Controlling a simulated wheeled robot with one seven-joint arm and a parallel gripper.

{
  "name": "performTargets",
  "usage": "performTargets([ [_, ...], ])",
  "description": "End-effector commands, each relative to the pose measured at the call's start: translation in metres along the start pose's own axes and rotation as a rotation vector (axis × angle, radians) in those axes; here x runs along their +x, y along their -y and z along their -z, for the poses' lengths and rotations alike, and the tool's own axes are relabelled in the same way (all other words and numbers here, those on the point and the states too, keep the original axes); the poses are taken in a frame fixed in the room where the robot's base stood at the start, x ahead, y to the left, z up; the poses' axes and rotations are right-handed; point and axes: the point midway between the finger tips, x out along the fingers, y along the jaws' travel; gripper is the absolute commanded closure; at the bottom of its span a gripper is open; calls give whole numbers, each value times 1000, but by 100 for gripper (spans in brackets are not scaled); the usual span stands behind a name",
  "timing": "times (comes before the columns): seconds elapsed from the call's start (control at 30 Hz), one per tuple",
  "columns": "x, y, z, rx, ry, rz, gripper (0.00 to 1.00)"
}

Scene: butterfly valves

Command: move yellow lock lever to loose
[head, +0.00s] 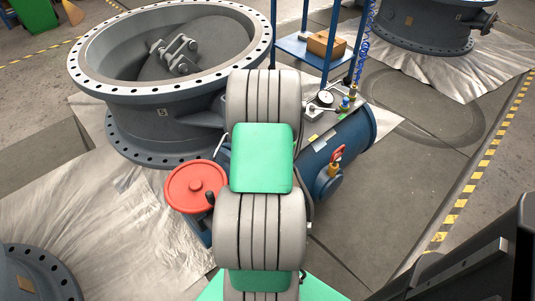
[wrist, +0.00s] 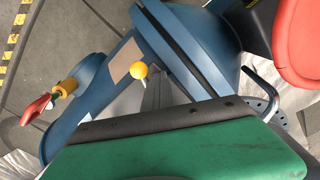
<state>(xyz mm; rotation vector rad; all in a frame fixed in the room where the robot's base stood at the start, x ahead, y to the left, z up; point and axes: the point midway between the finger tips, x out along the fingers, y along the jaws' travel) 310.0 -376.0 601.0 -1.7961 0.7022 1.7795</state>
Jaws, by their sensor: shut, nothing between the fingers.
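The yellow lock lever shows in the wrist view as a round yellow knob (wrist: 138,70) on a thin pale rod, beside the blue valve actuator (wrist: 188,45). In the head view my arm hides the lever. My gripper (wrist: 156,92) shows only in part in the wrist view, as narrow dark grey fingers past the black edge of my green wrist cover. It is shut and empty, close beside the knob in the picture. I cannot tell whether they touch. The blue actuator cylinder (head: 335,150) lies right of my arm in the head view.
A red handwheel (head: 195,187) stands left of my arm; its rim also shows in the wrist view (wrist: 298,40). A red handle (head: 337,154) on a brass fitting sits on the actuator. A large flanged valve (head: 160,112) stands behind. Open floor lies right.

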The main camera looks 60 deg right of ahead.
Motion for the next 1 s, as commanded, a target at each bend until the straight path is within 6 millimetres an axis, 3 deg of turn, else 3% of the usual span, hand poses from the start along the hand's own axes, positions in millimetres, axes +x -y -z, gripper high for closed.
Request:
performTargets([
  [0.03,9,-3,-9,10,21,-2,100],
  [0.2,9,-10,-11,11,24,-1,100],
  [1.0,11,-30,-9,17,21,-2,100],
])
